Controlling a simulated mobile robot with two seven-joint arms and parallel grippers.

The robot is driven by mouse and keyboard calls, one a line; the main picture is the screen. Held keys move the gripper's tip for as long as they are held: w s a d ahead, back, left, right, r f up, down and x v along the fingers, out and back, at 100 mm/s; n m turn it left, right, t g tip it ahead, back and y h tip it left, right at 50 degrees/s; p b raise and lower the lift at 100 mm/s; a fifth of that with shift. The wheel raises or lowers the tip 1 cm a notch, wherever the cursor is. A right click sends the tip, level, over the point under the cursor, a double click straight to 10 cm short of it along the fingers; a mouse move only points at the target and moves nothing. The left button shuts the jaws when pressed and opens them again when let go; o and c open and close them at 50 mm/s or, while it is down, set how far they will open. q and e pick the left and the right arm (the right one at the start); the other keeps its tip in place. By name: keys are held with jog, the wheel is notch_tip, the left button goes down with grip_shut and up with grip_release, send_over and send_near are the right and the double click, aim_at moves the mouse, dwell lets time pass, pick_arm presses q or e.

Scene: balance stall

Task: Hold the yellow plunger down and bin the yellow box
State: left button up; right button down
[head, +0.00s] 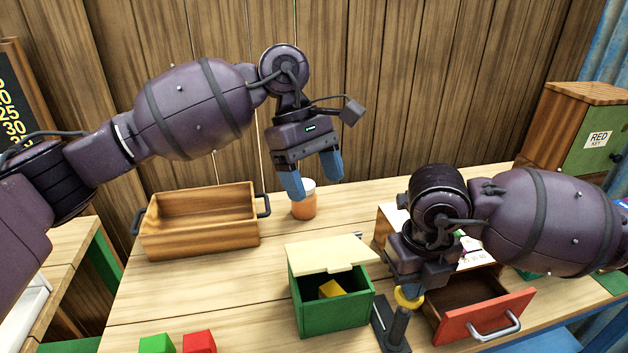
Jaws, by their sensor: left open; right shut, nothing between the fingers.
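The yellow plunger (407,300) tops a dark post beside the green container. My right gripper (411,289) is shut with its fingertips at the plunger's top, seemingly touching it. The yellow box (331,288) lies inside the green container (333,314), whose cream lid (322,255) stands back from the opening. The container's walls partly hide the box. My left gripper (316,184) is open and empty, raised behind the green container near an orange jar. A wooden bin (199,242) with dark handles stands empty at the left of the table.
The orange jar (304,204) with a pale lid stands behind the container. A red-fronted drawer (485,318) is pulled out at the right. A green cube (157,344) and a red cube (199,342) lie at the front. The table between bin and container is clear.

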jog(key=shift+r+p, duration=1.3)
jog(key=shift+r, duration=1.15)
pick_arm(q)
notch_tip(320, 180, up, 6)
jog(key=p, duration=0.1)
jog(key=shift+s+r, duration=0.25)
jog(key=shift+s, duration=0.15)
pick_arm(e)
jog(key=shift+r, duration=1.2)
